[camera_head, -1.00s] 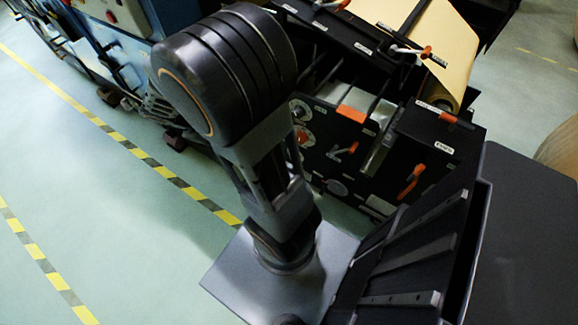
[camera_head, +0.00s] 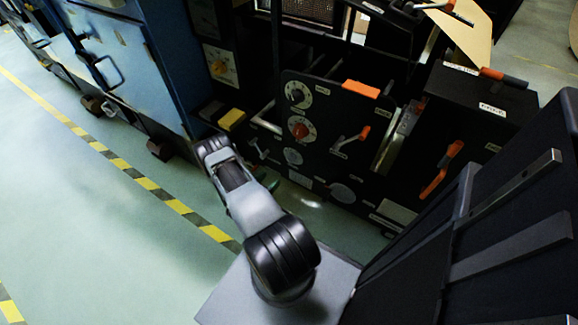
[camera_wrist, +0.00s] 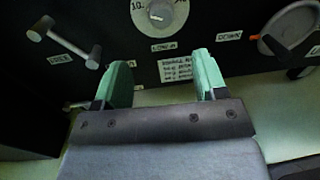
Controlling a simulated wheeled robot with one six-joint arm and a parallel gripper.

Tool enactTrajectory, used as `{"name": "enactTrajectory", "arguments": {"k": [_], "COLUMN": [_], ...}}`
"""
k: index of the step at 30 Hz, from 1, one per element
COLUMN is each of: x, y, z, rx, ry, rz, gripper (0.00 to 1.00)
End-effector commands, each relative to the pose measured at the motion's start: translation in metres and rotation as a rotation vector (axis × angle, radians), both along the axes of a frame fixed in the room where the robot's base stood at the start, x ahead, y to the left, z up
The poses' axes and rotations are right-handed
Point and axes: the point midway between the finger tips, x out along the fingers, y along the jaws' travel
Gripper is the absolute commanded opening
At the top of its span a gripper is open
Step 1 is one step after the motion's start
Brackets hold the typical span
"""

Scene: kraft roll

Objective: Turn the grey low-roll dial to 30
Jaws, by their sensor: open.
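The grey low-roll dial (camera_wrist: 158,13) is at the top of the wrist view, cut off by the picture edge. Its pale knob sits on a white scale. A 10 shows at its left, and the pointer's setting is too small to read. A label beginning "LOW-R" (camera_wrist: 164,46) is beneath it. My gripper (camera_wrist: 160,62) is open and empty, its two green fingers apart, below the dial in the picture and not touching it. In the head view a small pale dial low on the black panel (camera_head: 292,156) seems to be the same one; my gripper there is mostly hidden behind my arm.
A red-knobbed dial (camera_head: 301,129) and another dial (camera_head: 298,95) are higher on the panel. Open floor (camera_head: 110,220) lies to the left.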

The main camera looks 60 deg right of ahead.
Motion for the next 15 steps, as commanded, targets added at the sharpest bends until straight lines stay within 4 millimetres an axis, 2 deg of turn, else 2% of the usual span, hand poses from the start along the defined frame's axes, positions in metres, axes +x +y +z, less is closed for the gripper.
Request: {"name": "enactTrajectory", "arguments": {"k": [1, 5, 15], "x": [-0.002, -0.004, -0.010], "y": [-0.002, -0.014, -0.078], "z": [-0.008, -0.012, -0.013], "rx": [0.000, 0.000, 0.000], "ry": [0.007, 0.012, 0.012], "rz": [0.007, 0.016, 0.013], "gripper": [0.65, 0.65, 0.65]}}
